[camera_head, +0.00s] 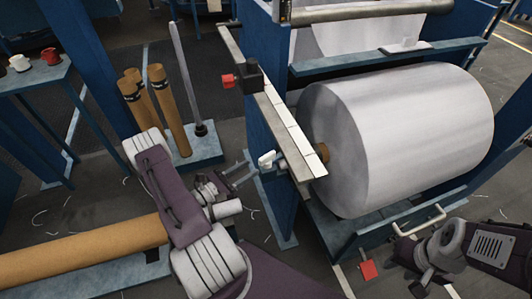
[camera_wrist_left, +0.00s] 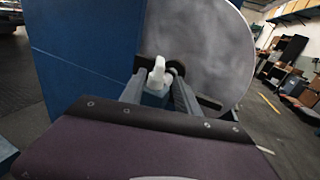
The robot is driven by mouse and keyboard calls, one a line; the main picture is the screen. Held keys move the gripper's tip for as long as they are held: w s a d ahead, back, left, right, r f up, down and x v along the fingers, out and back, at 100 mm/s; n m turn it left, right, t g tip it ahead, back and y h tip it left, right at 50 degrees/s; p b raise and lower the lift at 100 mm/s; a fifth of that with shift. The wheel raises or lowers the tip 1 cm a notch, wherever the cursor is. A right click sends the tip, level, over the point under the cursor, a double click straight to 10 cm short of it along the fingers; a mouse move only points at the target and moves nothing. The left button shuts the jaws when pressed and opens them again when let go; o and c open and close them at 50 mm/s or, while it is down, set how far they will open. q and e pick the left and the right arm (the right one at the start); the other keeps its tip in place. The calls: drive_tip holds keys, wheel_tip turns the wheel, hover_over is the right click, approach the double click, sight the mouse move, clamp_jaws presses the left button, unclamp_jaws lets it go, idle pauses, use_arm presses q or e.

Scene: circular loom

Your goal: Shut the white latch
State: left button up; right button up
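The white latch (camera_head: 267,160) is on the side of the blue loom frame, just left of the roll's core end. In the left wrist view the latch (camera_wrist_left: 157,76) stands out from a dark mount, with its white knob upward. My left gripper (camera_head: 246,172) is just left of the latch, pointing at it. Its two fingers (camera_wrist_left: 159,93) are spread, and the latch appears between them in the left wrist view; I cannot tell whether they touch it. My right gripper (camera_head: 436,284) is low at the right, partly cut off by the bottom edge; its fingers are unclear.
A large pale fabric roll (camera_head: 405,130) fills the loom. A metal bar (camera_head: 285,125) with a red-knobbed black block (camera_head: 250,77) runs above the latch. A white handle (camera_head: 420,222) and red tag (camera_head: 368,271) are below. Brown tubes (camera_head: 167,110) stand on the left.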

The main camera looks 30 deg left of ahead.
sight(267, 158)
use_arm(q)
drive_tip(key=shift+w+d+f, duration=0.15)
drive_tip(key=shift+w, duration=0.25)
drive_tip(key=b+x, duration=0.1)
drive_tip(key=x, duration=0.7)
drive_tip(key=shift+w, duration=0.1)
clamp_jaws()
idle(0.9)
